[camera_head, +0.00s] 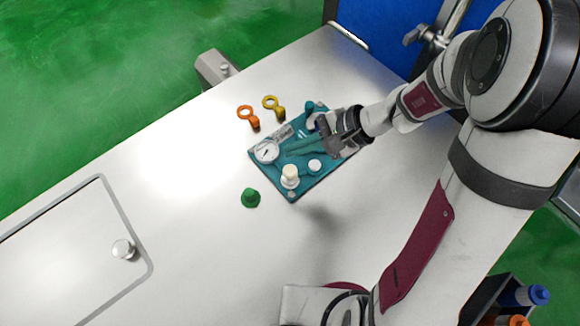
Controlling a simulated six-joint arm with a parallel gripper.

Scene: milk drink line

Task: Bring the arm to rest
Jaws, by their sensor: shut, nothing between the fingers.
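My gripper (323,127) is shut with nothing in it, over the back right part of a teal panel (272,178). The arm reaches in from the right and its forearm comes down to the panel from the upper right. The panel carries a round white gauge (267,151), a cream-topped knob (290,175) and a small white cap (315,166). A teal knob (310,106) stands at its back corner. The gripper and wrist hide part of the panel's right side. I cannot tell whether the fingers touch it.
An orange ring-topped piece (248,116) and a yellow one (273,105) stand behind the panel. A green cone (250,198) stands at its front left. A hatch with a knob (123,250) is at the left. The steel table (180,165) is clear between. A blue panel (375,35) rises behind.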

